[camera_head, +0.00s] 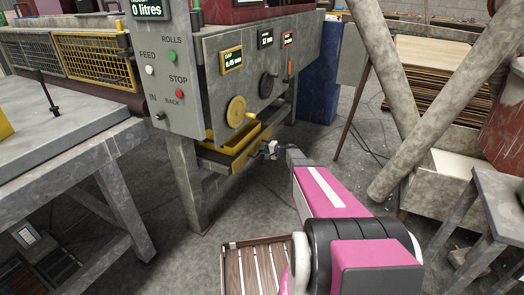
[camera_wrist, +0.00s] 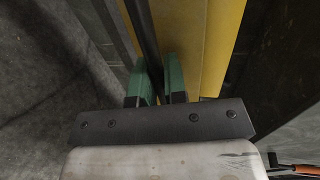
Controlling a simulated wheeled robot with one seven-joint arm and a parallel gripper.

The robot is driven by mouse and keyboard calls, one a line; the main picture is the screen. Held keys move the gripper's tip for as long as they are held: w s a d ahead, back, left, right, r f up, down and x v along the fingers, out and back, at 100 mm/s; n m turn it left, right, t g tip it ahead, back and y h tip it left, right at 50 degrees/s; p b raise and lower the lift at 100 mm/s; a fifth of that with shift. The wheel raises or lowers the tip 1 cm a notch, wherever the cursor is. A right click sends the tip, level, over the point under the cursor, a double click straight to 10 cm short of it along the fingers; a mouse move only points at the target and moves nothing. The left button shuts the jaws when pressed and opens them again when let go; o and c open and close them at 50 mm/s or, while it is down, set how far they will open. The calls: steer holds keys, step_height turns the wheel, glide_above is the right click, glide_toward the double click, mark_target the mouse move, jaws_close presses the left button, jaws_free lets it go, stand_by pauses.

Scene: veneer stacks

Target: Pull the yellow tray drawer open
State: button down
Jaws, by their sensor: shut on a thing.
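The yellow tray drawer (camera_head: 243,137) sits low under the grey machine, below its yellow handwheel. Part of its inside shows from above. My gripper (camera_head: 271,149) is at the right part of the drawer's front, small in this view. In the wrist view, the green fingertips (camera_wrist: 158,70) are shut on a dark bar (camera_wrist: 145,30), which runs along the drawer's yellow face (camera_wrist: 195,40) and appears to be its handle. I cannot tell exactly how far out the drawer stands.
The machine's control panel (camera_head: 171,70) and leg (camera_head: 185,185) stand left of the drawer. A grey table (camera_head: 75,140) is further left. A slatted wooden crate (camera_head: 232,258) lies on the floor in front. Leaning beams (camera_head: 440,110) stand to the right. Some floor is clear before the drawer.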

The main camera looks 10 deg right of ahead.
steer(key=f+v, duration=0.3)
steer(key=v, duration=1.4)
steer(key=d+f+v, duration=0.1)
steer(key=f+v, duration=0.3)
steer(key=v, duration=1.2)
steer(key=shift+s+d, duration=0.4)
steer(key=shift+s, duration=0.25)
steer(key=c, duration=1.2)
jaws_free()
steer(key=v, duration=1.1)
steer(key=shift+w, duration=0.1)
